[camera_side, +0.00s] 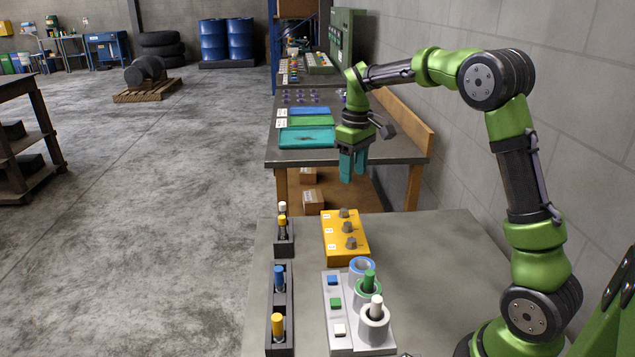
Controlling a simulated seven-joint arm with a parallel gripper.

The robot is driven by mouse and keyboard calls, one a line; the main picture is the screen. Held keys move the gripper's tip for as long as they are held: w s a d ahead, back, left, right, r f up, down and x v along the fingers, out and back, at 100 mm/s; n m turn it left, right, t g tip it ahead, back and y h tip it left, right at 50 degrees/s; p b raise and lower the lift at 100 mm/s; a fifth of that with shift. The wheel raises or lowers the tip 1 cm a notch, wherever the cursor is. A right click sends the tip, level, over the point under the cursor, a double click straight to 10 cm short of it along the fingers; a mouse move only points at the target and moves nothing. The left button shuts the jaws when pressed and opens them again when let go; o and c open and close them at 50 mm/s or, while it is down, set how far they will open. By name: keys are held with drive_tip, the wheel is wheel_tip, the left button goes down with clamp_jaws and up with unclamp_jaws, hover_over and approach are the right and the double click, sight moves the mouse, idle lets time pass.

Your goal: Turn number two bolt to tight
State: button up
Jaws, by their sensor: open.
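A yellow block (345,256) lies on the near grey table. Three grey bolts stand on it in a row: a far one (344,213), a middle one (347,227) and a near one (351,243). Each has a small white label to its left; the numbers are too small to read, so I cannot confirm which is number two. How tight each bolt is cannot be told. My gripper (354,174) points down with teal fingers, open and empty. It is in the air, above the bolts in the picture and touching none of them.
A second table (300,156) behind holds coloured trays. A wall is at right. The near table's right side is clear.

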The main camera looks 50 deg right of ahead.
sight(349, 224)
drive_tip(key=f, duration=0.5)
drive_tip(key=f+n, duration=0.1)
drive_tip(key=f, duration=0.4)
drive_tip(key=f+n, duration=0.1)
drive_tip(key=f, duration=0.4)
drive_tip(key=shift+w+d+f, duration=0.1)
drive_tip(key=shift+w+d, duration=0.1)
drive_tip(key=shift+w, duration=0.05)
clamp_jaws()
